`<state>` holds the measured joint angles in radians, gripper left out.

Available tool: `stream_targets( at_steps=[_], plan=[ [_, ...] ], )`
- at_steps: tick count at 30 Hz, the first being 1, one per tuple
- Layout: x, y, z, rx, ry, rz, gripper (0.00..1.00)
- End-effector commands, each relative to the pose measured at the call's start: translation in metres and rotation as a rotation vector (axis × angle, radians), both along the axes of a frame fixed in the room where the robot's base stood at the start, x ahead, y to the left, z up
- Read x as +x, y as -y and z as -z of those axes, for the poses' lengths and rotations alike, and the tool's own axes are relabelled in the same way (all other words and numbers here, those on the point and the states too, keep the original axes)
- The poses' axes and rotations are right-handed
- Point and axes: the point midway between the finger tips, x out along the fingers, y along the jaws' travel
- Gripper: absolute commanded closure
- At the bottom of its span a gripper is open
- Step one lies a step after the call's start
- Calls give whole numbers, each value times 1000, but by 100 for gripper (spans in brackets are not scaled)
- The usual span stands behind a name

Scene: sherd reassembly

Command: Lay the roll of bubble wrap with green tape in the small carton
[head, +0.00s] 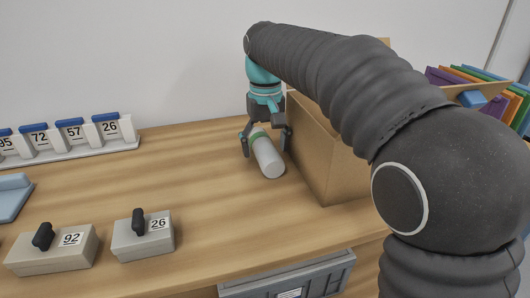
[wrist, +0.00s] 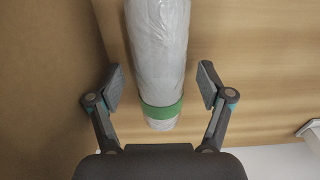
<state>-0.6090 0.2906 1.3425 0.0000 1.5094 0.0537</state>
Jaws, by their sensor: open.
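The roll of bubble wrap (head: 268,158) lies on the wooden table, a pale cylinder with a band of green tape near its far end. In the wrist view the roll (wrist: 158,50) runs between the fingers, with the green tape (wrist: 161,110) close to the palm. My gripper (head: 266,145) is over the roll's taped end. Its fingers (wrist: 160,85) are open, one on each side, with gaps to the roll. A cardboard carton (head: 325,150) stands just right of the roll, partly hidden behind my arm; its inside is hidden.
Two grey lidded boxes labelled 92 (head: 60,250) and 26 (head: 145,236) stand at the front left. A rack of numbered white holders (head: 75,150) is at the back left. Coloured folders (head: 490,90) are at the right. The table's middle is clear.

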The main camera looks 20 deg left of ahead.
Motion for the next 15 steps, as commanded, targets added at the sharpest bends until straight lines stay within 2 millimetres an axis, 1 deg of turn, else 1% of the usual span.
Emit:
stream_targets(
  at_steps=[1,4,11,12,14,15],
  plan=[
    [0,0,6,0,0,0,21],
    [0,0,13,0,0,0,21],
    [0,0,14,1,1,0,21],
    [0,0,14,1,1,0,23],
    [0,0,14,1,1,0,38],
    [0,0,14,1,1,0,48]
  ],
)
